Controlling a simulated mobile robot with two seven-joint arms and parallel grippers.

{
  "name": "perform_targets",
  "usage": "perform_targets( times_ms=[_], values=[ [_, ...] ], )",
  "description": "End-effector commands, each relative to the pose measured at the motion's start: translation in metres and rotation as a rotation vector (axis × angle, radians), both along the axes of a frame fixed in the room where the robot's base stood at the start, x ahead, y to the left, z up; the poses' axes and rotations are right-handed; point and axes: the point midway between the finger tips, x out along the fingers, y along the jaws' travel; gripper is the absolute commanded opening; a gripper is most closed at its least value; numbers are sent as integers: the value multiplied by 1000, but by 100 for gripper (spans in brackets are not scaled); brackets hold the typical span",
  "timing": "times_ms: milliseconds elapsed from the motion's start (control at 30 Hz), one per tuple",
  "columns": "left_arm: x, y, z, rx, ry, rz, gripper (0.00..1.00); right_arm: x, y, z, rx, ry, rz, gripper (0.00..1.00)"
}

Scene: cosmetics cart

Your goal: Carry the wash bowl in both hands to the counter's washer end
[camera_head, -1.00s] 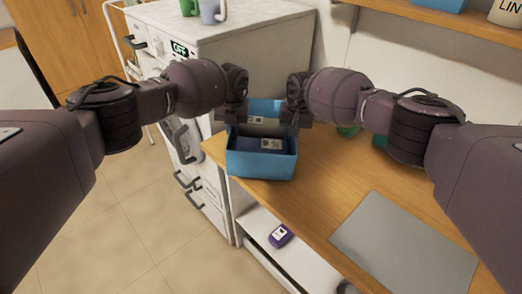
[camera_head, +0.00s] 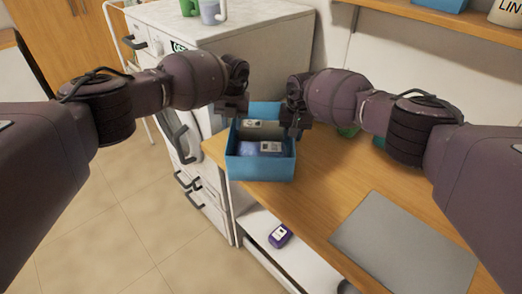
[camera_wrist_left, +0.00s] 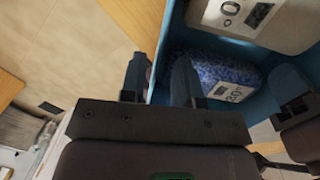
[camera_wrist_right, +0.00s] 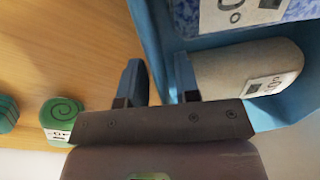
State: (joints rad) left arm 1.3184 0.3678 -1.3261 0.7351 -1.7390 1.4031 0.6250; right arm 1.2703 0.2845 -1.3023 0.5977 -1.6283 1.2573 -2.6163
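The wash bowl (camera_head: 262,168), a blue open-topped box, rests on the left end of the wooden counter, next to the white machine. Inside are a blue speckled item (camera_wrist_left: 215,72) and a pale item (camera_wrist_right: 235,75), both with labels. My left gripper (camera_head: 233,106) is at the bowl's left rim; its fingers (camera_wrist_left: 160,82) are spread, with the bowl wall seen between and beyond them. My right gripper (camera_head: 297,122) is at the right rim, its fingers (camera_wrist_right: 157,82) also spread about the line of the wall. Whether any finger touches the wall cannot be told.
The white machine (camera_head: 255,50) stands left of the counter, with mugs on top. A grey mat (camera_head: 405,245) lies on the counter (camera_head: 315,185). Green items (camera_wrist_right: 60,115) stand beside the bowl. A purple item (camera_head: 280,236) is on the shelf below. A wall shelf hangs above right.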

Motion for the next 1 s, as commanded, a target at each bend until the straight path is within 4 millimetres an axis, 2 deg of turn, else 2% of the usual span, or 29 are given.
perform_targets(
  times_ms=[33, 200, 500, 767, 867, 1000],
  values=[
    [1, -1, 12, -1, -5, -1, 30, 0, 0, 0, 0, 0, 0, 30],
    [1, -4, 46, 0, -4, -1, 30, 0, 0, 0, 0, 0, 0, 30],
    [1, -8, 86, 0, -3, 0, 30, 0, 0, 0, 0, 0, 0, 30],
    [0, -9, 94, 1, -1, 0, 30, 0, 0, 8, 0, -1, 1, 30],
    [0, -9, 94, 0, -1, 0, 30, 1, -2, 19, 1, -2, 2, 30],
    [0, -9, 94, 0, -1, 0, 30, 1, -5, 45, 0, -3, 2, 30]
  ],
)
